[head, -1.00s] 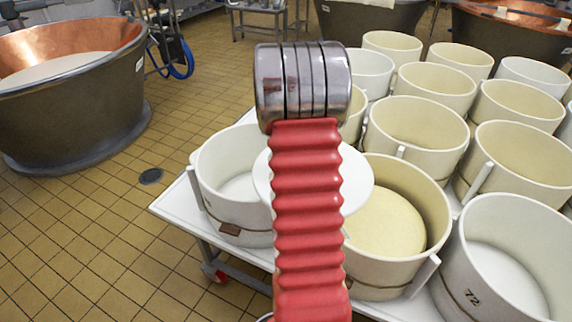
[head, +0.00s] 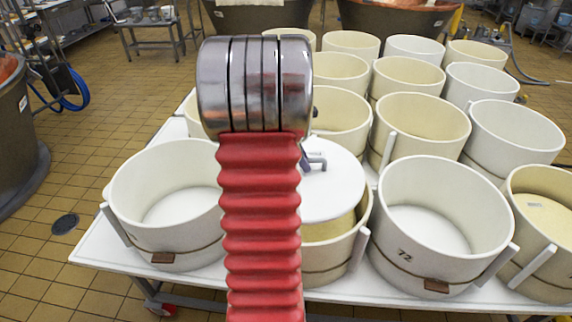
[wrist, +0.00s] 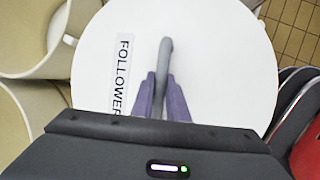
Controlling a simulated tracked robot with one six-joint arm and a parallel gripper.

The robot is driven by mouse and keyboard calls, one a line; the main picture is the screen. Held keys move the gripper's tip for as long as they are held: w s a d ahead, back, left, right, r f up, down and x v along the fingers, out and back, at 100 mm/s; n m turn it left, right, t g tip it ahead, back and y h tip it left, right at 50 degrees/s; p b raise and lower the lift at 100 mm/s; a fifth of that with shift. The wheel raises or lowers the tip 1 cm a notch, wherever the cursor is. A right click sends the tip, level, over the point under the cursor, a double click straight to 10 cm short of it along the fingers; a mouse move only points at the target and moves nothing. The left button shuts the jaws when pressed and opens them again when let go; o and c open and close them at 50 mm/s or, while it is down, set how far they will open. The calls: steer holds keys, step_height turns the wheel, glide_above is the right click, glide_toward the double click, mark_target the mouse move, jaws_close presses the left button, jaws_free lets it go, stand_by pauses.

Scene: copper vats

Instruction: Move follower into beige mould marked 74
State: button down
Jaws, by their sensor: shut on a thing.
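The follower is a white disc (head: 338,192) with a grey handle, and its lettering "FOLLOWER" shows in the wrist view (wrist: 240,75). My gripper (wrist: 161,90) is shut on the handle; in the head view my arm hides most of the gripper. The disc appears level, above a beige mould (head: 335,270) with pale yellow content. It overlaps that mould's rim in the picture; whether it has entered is unclear. My arm covers that mould's left side, and no number is readable on it. I cannot read 74 on any mould.
A white mould marked 72 (head: 440,230) stands right of the beige one. An empty white mould (head: 165,205) stands left. Another beige mould (head: 545,240) with yellowish content is at the right edge. More moulds crowd the white table (head: 90,250) behind. Tiled floor lies left.

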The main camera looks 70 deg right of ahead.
steer(key=shift+s+d+r, duration=0.1)
steer(key=shift+s, duration=0.35)
steer(key=shift+f, duration=8.15)
steer(key=shift+f, duration=0.75)
steer(key=c, duration=1.6)
jaws_free()
steer(key=shift+c, duration=0.2)
steer(key=shift+f, duration=0.15)
